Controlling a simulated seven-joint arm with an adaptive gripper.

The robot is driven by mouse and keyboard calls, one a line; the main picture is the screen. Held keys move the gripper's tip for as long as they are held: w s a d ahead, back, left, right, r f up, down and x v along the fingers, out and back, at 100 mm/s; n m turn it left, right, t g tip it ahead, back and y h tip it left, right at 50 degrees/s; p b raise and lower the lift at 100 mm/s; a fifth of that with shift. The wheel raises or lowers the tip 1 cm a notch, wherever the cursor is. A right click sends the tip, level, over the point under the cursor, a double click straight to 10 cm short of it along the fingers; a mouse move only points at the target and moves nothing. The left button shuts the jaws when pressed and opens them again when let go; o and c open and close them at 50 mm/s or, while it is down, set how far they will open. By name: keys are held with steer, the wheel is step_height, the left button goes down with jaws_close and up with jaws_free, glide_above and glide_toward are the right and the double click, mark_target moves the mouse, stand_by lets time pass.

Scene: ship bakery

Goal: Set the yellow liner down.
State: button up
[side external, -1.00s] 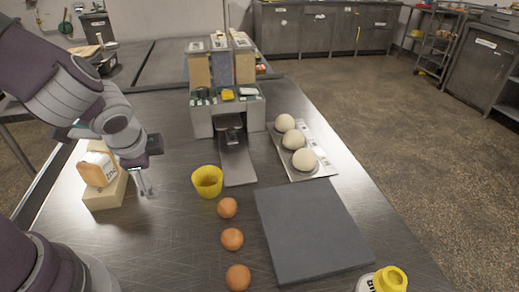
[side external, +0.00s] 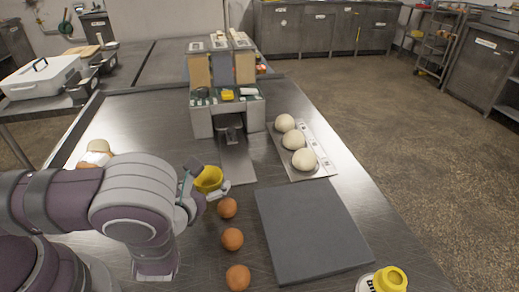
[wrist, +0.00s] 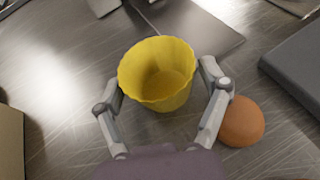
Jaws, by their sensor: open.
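The yellow liner (side external: 208,179) is a small fluted cup. It stands upright on the metal table, left of the dark slab and in front of the dispenser's tongue. In the wrist view the liner (wrist: 158,76) lies between the two fingers of my gripper (wrist: 160,90). The fingers are open, one on each side of it, and I cannot tell whether either touches it. In the side view my gripper (side external: 207,188) partly hides the liner.
An orange-brown ball (wrist: 241,122) sits close by my right finger; two more (side external: 232,239) (side external: 238,278) lie in a row in front. A dark slab (side external: 312,230) is to the right. Pale dough balls (side external: 293,140) lie on a tray behind it. A dispenser (side external: 228,110) stands behind.

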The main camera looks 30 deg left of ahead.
steer(key=shift+w+a+f, duration=0.15)
steer(key=shift+w, duration=0.3)
steer(key=c, duration=0.4)
steer(key=shift+c, duration=0.2)
step_height(320, 180, up, 9)
steer(key=m+t+h, duration=0.1)
steer(key=m+h, duration=0.3)
steer(key=h, duration=0.1)
glide_above(260, 170)
step_height(260, 170, down, 8)
steer(key=shift+r, duration=0.1)
